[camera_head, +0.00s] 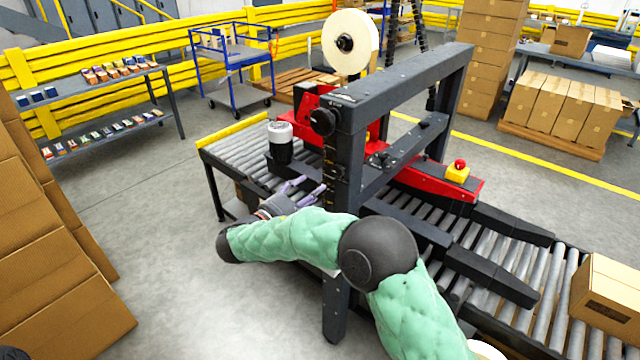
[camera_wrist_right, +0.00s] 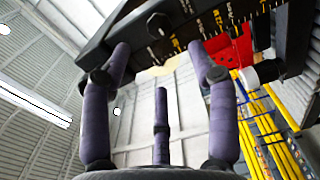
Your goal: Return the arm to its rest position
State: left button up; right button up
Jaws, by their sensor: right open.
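My right arm, in a green padded sleeve with dark joints, reaches from the bottom right of the head view to the machine's near post. My right gripper (camera_head: 306,188) is open and empty beside the dark post of the case sealer (camera_head: 345,150). Its purple fingers (camera_wrist_right: 162,75) stand apart in the right wrist view, with nothing between them. The post with its scale and knob (camera_wrist_right: 158,24) shows above the fingers there. I cannot tell whether the fingertips touch the post. My left gripper is not in view.
A roller conveyor (camera_head: 225,150) runs through the sealer. A white-and-black cylinder (camera_head: 280,142) stands near the gripper. A cardboard box (camera_head: 608,298) sits on the rollers at right. Stacked cartons (camera_head: 45,260) stand at left. Open floor (camera_head: 150,215) lies between them and the conveyor.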

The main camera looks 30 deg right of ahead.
jog(key=shift+s+a, duration=0.3)
jog(key=shift+a, duration=0.35)
jog(key=s+a+f+n+g+y, duration=0.1)
jog(key=s+f+g+y, duration=0.15)
jog(key=f, duration=0.75)
jog(key=s+a+f+n+g+y, duration=0.15)
jog(key=s+f+y, duration=0.25)
jog(key=f, duration=0.7)
jog(key=s+a+f+n+g+y, duration=0.1)
jog(key=s+f+g+y, duration=0.2)
jog(key=f, duration=0.7)
jog(key=s+a+f+m+y, duration=0.5)
jog(key=s+a+f, duration=0.2)
jog(key=s, duration=0.3)
jog(key=s+a+f+m+y, duration=0.5)
jog(key=s+a+f+y, duration=0.1)
jog(key=s+f, duration=0.4)
jog(key=shift+a+m, duration=0.35)
jog(key=shift+a, duration=0.1)
